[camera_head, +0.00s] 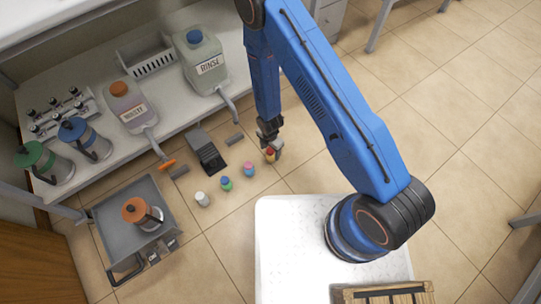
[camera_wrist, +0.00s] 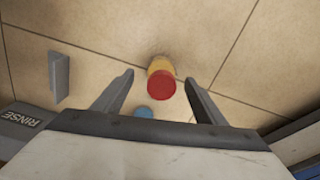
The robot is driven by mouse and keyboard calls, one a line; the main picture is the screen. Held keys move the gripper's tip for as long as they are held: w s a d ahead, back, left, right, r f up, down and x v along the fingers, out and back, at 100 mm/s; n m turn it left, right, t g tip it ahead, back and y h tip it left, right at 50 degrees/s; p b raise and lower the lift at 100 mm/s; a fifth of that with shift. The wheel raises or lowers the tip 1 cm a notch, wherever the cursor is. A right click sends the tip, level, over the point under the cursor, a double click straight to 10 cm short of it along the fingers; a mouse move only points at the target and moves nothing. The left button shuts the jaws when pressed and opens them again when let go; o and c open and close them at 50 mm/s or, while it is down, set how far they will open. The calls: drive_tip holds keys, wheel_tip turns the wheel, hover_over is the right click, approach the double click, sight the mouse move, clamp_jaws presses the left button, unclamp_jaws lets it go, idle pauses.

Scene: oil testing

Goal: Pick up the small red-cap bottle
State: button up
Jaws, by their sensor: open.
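The small red-cap bottle (camera_head: 270,154) has a yellow body and stands at the right end of a row of small bottles. In the wrist view the red-cap bottle (camera_wrist: 163,81) shows from above, cap toward the camera, between the two spread fingers. My gripper (camera_head: 270,145) is at this bottle, pointing down. In the wrist view my gripper (camera_wrist: 158,90) is open, with a visible gap on each side of the bottle. I cannot tell whether the fingertips are level with the bottle.
A RINSE container (camera_head: 205,68) and a WASTE container (camera_head: 128,105) stand on the bench behind. A grey cart (camera_head: 105,222) carries an orange-lidded jug (camera_head: 135,210).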

drive_tip(key=shift+d+f, duration=0.15)
drive_tip(key=shift+f, duration=2.35)
drive_tip(key=shift+c, duration=0.2)
drive_tip(key=c, duration=1.2)
drive_tip(key=shift+r, duration=0.1)
drive_tip(key=shift+c, duration=0.2)
